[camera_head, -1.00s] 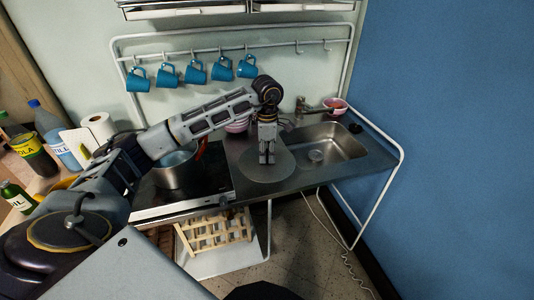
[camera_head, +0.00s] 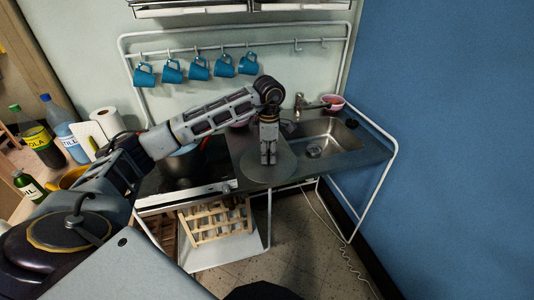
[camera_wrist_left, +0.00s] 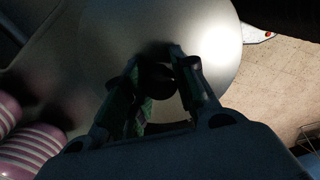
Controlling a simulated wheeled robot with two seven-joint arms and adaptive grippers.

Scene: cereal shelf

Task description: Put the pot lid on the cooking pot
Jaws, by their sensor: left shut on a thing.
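The pot lid is a flat grey disc (camera_head: 285,175) at the counter's front edge, between stove and sink. In the left wrist view the lid (camera_wrist_left: 110,40) fills the upper middle. My left gripper (camera_head: 268,160) points down and is shut on the lid's dark knob; in the left wrist view its fingers (camera_wrist_left: 160,75) are on either side of the knob. I cannot tell how high the lid is above the counter. The cooking pot (camera_head: 182,166) stands on the stove to the left, partly hidden behind my left arm. My right gripper is not in view.
The sink (camera_head: 330,141) is to the right of the lid. Pink striped bowls (camera_wrist_left: 30,150) show in the left wrist view. Blue mugs (camera_head: 198,68) hang on the rail behind. Bottles (camera_head: 66,137) stand at the far left. A wooden rack (camera_head: 217,222) is below the stove.

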